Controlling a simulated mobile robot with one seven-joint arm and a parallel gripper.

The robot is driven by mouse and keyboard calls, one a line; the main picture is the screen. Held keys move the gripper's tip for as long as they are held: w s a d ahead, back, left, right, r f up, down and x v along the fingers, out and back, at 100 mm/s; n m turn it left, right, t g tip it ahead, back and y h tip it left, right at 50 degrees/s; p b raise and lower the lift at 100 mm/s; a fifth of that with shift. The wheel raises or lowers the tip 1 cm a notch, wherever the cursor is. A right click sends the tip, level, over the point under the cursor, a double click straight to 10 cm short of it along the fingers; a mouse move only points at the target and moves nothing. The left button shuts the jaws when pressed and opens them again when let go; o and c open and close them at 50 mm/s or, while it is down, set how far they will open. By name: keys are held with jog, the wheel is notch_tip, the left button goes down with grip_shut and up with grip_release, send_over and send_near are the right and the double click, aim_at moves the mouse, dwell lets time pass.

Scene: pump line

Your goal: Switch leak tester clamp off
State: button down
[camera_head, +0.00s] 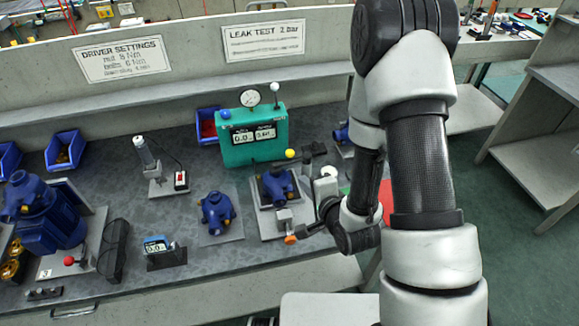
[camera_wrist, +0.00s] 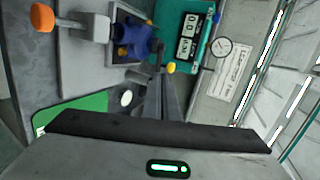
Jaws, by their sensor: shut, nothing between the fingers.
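The leak tester (camera_head: 255,136) is a green box with two displays and a round gauge; its face also shows in the wrist view (camera_wrist: 178,25). In front of it, a blue pump (camera_head: 277,185) sits in a grey fixture. A metal clamp block (camera_head: 284,217) with an orange-tipped handle (camera_head: 290,239) is at the fixture's front; the orange tip is top left in the wrist view (camera_wrist: 42,17). A yellow ball (camera_head: 290,153) is between fixture and tester, close by my gripper's fingertips (camera_wrist: 159,60). My gripper is shut and empty, right of the pump; contact is unclear.
Another blue pump (camera_head: 217,211) stands on a plate to the left. Blue bins (camera_head: 65,149) line the back. My arm covers the bench's right part.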

aim_at(285, 163)
jog(key=b+x, duration=0.5)
jog(key=b, duration=0.6)
jog(key=shift+f, duration=0.2)
jog(key=shift+b, duration=1.25)
jog(key=b+x, duration=0.1)
jog(key=x, duration=0.8)
jog(key=shift+w+r, duration=0.1)
jog(key=shift+r, duration=0.1)
jog(key=shift+b, duration=0.3)
